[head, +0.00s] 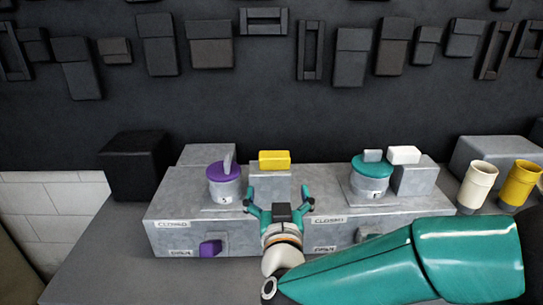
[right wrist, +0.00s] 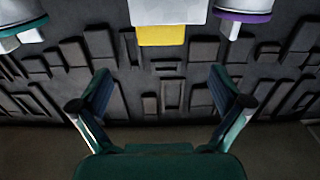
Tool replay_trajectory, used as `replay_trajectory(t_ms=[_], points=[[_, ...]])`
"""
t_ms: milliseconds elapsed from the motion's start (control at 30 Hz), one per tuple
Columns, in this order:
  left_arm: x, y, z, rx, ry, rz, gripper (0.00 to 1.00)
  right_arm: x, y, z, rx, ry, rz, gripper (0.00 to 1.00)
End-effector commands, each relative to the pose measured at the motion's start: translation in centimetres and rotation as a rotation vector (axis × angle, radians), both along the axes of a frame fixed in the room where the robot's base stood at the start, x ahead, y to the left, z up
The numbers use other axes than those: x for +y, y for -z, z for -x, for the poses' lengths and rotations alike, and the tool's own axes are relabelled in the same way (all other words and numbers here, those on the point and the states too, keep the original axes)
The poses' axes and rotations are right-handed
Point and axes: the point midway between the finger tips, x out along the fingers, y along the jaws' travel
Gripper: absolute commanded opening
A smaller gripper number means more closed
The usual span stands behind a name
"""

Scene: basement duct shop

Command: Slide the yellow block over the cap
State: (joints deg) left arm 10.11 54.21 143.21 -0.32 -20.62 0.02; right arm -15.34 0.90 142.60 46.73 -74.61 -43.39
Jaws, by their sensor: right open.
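The yellow block (head: 274,160) lies on a raised grey block in the middle of the grey bench unit; its yellow face also shows at the top of the right wrist view (right wrist: 160,36). A purple cap (head: 224,171) with a grey handle sits on a round canister to its left. A teal cap (head: 371,165) with a grey handle sits on another canister to its right. My right gripper (head: 278,200) is open and empty in front of the yellow block, apart from it. Its spread fingers show in the right wrist view (right wrist: 158,88). My left gripper is out of view.
A white block (head: 404,155) rests on a grey block beside the teal cap. A purple knob (head: 210,247) is on the unit's front. A cream cup (head: 478,184) and a yellow cup (head: 520,184) stand at right, a black box (head: 134,165) at left.

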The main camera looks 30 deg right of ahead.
Motion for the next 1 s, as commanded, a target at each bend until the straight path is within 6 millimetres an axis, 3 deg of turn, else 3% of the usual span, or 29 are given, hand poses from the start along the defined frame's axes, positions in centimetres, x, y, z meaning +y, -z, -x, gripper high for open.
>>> replay_trajectory(t_ms=[300,500,700,1000], points=[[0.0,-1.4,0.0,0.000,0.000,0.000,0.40,-3.7,-0.1,-6.2,0.001,0.000,0.000,1.00],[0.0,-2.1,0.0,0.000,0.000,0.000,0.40,-5.5,0.0,-9.3,0.001,-0.003,0.000,1.00],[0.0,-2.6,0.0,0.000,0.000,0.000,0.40,-6.4,0.0,-10.9,0.000,-0.005,0.000,1.00],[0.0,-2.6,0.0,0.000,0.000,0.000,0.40,-6.5,0.0,-11.3,-0.001,-0.006,0.000,1.00]])
